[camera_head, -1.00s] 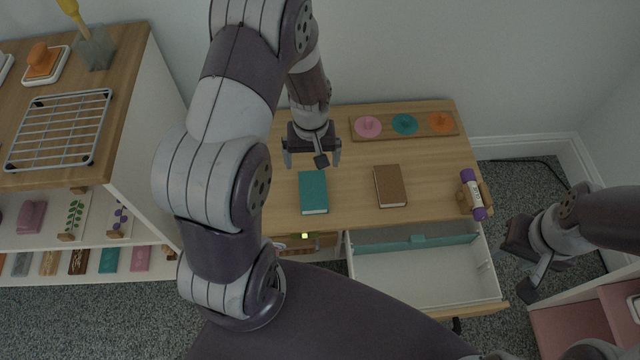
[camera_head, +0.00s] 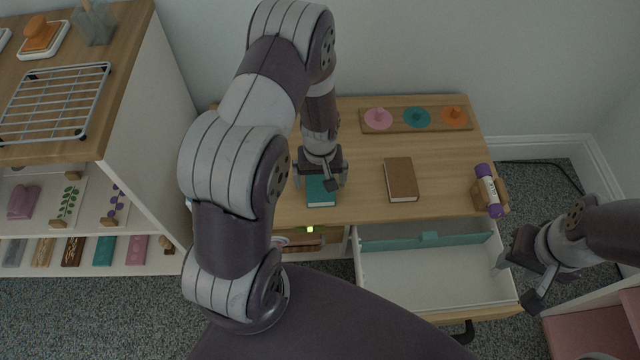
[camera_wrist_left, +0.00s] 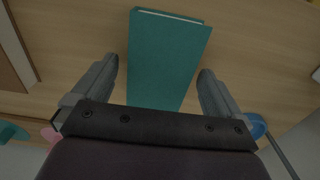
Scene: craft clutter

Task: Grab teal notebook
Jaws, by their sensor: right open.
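The teal notebook (camera_head: 321,193) lies flat on the wooden desk, partly hidden under my left gripper in the head view. In the left wrist view the teal notebook (camera_wrist_left: 165,58) lies between the two fingers, which stand apart on either side of it. My left gripper (camera_head: 321,184) is open above the notebook; its fingertips (camera_wrist_left: 158,78) appear clear of the cover's sides. Whether they touch the desk cannot be told. My right gripper (camera_head: 514,281) is open and empty, off the desk's right side near the open drawer.
A brown notebook (camera_head: 401,180) lies to the right on the desk. A board with pink, teal and orange knobs (camera_head: 397,127) is at the back. A purple-capped roll (camera_head: 489,190) sits at the right edge. An open white drawer (camera_head: 425,278) juts out in front.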

